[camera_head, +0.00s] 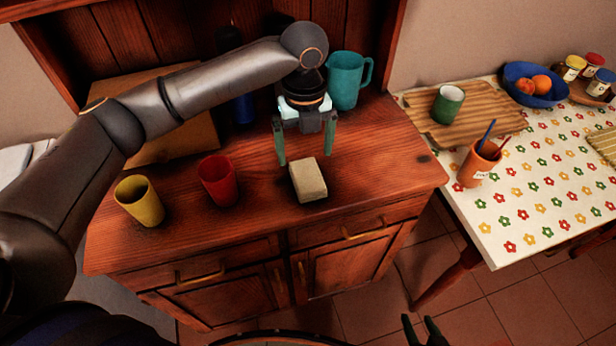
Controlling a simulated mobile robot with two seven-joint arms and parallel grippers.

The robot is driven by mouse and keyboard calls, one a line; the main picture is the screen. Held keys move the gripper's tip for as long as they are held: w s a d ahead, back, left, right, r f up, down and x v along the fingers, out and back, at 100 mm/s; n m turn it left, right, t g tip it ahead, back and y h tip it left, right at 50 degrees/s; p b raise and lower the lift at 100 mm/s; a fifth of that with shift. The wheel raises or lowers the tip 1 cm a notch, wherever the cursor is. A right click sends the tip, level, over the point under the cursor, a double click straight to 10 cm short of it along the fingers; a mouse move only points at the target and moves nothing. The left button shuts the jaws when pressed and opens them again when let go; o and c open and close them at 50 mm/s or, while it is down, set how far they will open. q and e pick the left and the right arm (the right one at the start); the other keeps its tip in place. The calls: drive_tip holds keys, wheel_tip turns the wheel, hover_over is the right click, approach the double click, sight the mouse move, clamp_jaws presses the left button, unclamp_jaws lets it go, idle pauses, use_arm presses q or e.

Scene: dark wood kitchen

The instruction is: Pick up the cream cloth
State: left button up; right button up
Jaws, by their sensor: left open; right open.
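The cream cloth (308,180) is a small folded block lying on the wooden cabinet top, near its front edge. My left gripper (305,160) reaches in from the left and points down, just behind and above the cloth. Its two green fingers are spread apart with nothing between them that I can make out. Whether the fingers touch the cloth cannot be told, but it looks free of them. My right gripper (422,332) shows only as dark fingertips at the bottom edge, apart and empty, low in front of the cabinet.
A red cup (218,181) and a yellow cup (140,201) stand left of the cloth. A teal pitcher (345,80) stands behind it, near a dark blue bottle (244,110) and a wooden board (160,130). A flowered table (540,200) with a terracotta pot (478,163) is at right.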

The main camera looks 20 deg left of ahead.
sight(308, 178)
use_arm(q)
wheel_tip(308, 178, down, 3)
drive_tip(key=shift+r, duration=0.1)
drive_tip(key=f, duration=0.5)
drive_tip(key=shift+s+d, duration=0.2)
drive_tip(key=shift+d, duration=0.2)
drive_tip(key=c, duration=1.2)
